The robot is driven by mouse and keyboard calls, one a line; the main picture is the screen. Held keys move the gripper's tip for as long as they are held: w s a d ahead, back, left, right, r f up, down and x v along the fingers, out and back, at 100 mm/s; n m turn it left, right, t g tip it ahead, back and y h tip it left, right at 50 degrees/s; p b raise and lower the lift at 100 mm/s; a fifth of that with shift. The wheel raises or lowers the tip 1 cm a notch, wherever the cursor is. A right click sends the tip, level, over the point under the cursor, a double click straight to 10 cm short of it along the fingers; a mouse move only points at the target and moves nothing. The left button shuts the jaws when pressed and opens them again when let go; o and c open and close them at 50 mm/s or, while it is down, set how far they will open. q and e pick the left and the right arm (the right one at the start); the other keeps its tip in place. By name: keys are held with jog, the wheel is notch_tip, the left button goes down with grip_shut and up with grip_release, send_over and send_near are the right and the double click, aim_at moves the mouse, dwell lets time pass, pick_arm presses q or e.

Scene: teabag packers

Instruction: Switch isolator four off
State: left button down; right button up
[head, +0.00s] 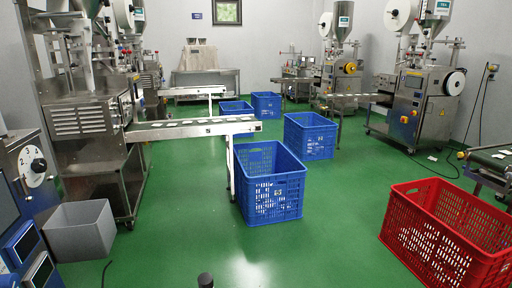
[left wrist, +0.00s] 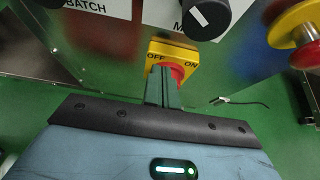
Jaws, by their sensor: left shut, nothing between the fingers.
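In the left wrist view a yellow isolator plate (left wrist: 155,49) is marked OFF on its left and ON on its right. Its red rotary handle (left wrist: 178,72) is partly hidden behind my fingers, so its angle is hard to tell. No isolator number can be read. My left gripper (left wrist: 162,82) is shut and empty, its fingertips in front of the handle and overlapping it in the picture; I cannot tell whether they touch. Neither gripper shows in the head view.
Above the isolator is a black selector knob (left wrist: 205,18); a red and yellow emergency button (left wrist: 300,42) is at the right. In the head view a numbered dial (head: 38,166), grey bin (head: 80,231), blue crate (head: 270,187) and red crate (head: 444,236) stand around clear green floor.

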pick_arm(q)
jog(key=shift+d, duration=0.1)
jog(key=shift+w+d+r+b, duration=0.1)
jog(key=shift+w+d, duration=0.2)
jog(key=shift+d, duration=0.6)
jog(key=shift+w+d+f+b, duration=0.15)
jog(key=shift+w+d, duration=0.15)
jog(key=shift+d, duration=0.6)
jog(key=shift+w+d+r+b, duration=0.15)
jog(key=shift+w+d, duration=0.15)
jog(key=shift+d, duration=0.6)
